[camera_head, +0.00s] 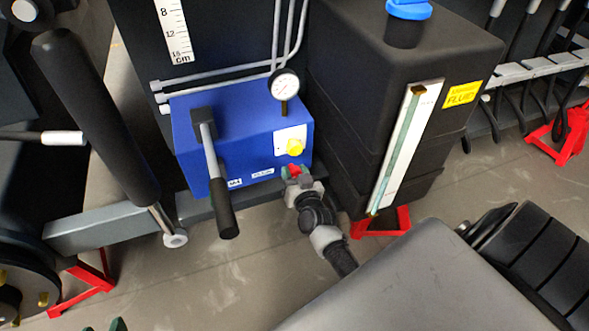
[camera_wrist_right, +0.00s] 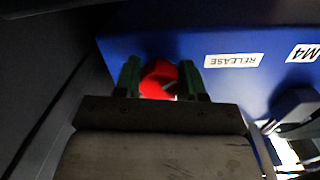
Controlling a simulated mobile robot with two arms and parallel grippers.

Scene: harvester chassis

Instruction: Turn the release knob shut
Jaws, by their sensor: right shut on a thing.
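The red release knob (camera_wrist_right: 158,80) sits low on the front of the blue pump box (camera_head: 240,135). In the head view only a little of the red knob (camera_head: 295,169) shows, beside my right gripper (camera_head: 293,172). In the right wrist view the green fingers of my right gripper (camera_wrist_right: 160,80) stand on both sides of the knob, shut on it. A RELEASE label (camera_wrist_right: 232,60) is on the blue face next to the knob. Green tips of my left gripper (camera_head: 118,324) just show at the bottom edge; their opening is unclear.
A yellow knob (camera_head: 295,147) on a white plate, a pressure gauge (camera_head: 285,84) and a black-handled lever (camera_head: 222,200) are on the box. A black fluid tank (camera_head: 345,100) stands close on the right. A black cylinder (camera_head: 95,115) stands left. Red stands (camera_head: 382,223) rest on the floor.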

